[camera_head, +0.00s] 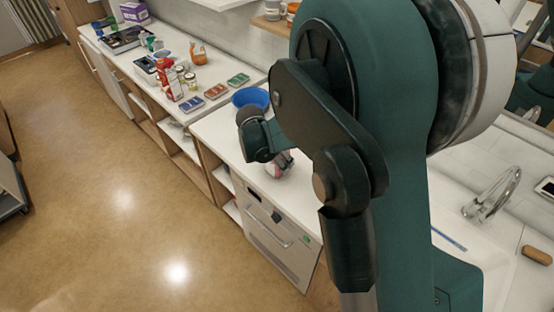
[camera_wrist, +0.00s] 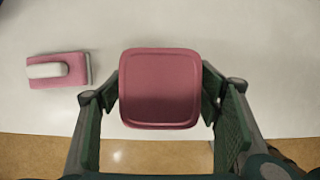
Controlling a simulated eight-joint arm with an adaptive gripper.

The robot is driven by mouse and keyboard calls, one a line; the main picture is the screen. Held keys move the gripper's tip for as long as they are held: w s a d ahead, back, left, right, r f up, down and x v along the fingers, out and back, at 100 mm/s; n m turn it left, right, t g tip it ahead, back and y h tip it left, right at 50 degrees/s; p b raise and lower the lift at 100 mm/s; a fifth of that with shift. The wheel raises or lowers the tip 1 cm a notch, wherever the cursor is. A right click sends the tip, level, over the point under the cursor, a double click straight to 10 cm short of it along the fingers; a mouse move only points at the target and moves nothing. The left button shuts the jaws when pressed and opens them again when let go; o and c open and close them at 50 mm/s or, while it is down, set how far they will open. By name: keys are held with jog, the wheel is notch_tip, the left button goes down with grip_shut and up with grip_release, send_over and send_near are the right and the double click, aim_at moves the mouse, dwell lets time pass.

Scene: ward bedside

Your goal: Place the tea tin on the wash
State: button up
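The likely tea tin is a square pink tin with a rounded lid (camera_wrist: 160,88), seen from above in the wrist view. The fingers of my gripper (camera_wrist: 160,92) lie along its left and right sides with no clear gap, so it looks gripped. White counter shows around it; whether its base touches the counter cannot be told. In the head view my gripper (camera_head: 286,160) is low over the white counter (camera_head: 222,143), beside a partly hidden pink-and-white thing. No thing plainly marked "wash" shows; a sink (camera_head: 480,262) with a curved tap (camera_head: 490,198) is at the right.
A pink-and-white block (camera_wrist: 58,70) lies left of the tin. A blue bowl (camera_head: 250,97) stands behind my gripper. Jars, boxes and coloured packs (camera_head: 217,90) crowd the far counter. A brown brush-like thing (camera_head: 536,254) lies right of the sink. My arm hides much of the middle.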

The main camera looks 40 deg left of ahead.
jog(key=shift+r, duration=0.1)
jog(key=v, duration=1.2)
dwell(0.4)
jog(key=shift+w+d+r, duration=0.1)
dwell(0.7)
jog(key=w+d+r+m, duration=0.4)
jog(key=d, duration=0.5)
jog(key=w+d+r+m, duration=0.3)
jog(key=w+d+r, duration=0.15)
jog(key=d, duration=0.55)
jog(key=w+d+r+m, duration=0.4)
jog(key=d, duration=0.5)
jog(key=s+d+r+m, duration=0.1)
jog(key=d+r+m, duration=0.25)
jog(key=d, duration=0.65)
jog(key=d+r+m, duration=0.2)
jog(key=d+m, duration=0.3)
jog(key=d, duration=0.6)
jog(key=s+d+m+t, duration=0.1)
jog(key=s+d+m, duration=0.3)
jog(key=d, duration=0.4)
jog(key=s+d+f+m, duration=0.1)
jog(key=s+d+m, duration=0.4)
jog(key=d+m, duration=0.2)
jog(key=s+d+f+m+t, duration=0.1)
jog(key=s+d+m, duration=0.4)
jog(key=d, duration=0.5)
jog(key=shift+d+t, duration=0.3)
jog(key=shift+d, duration=0.1)
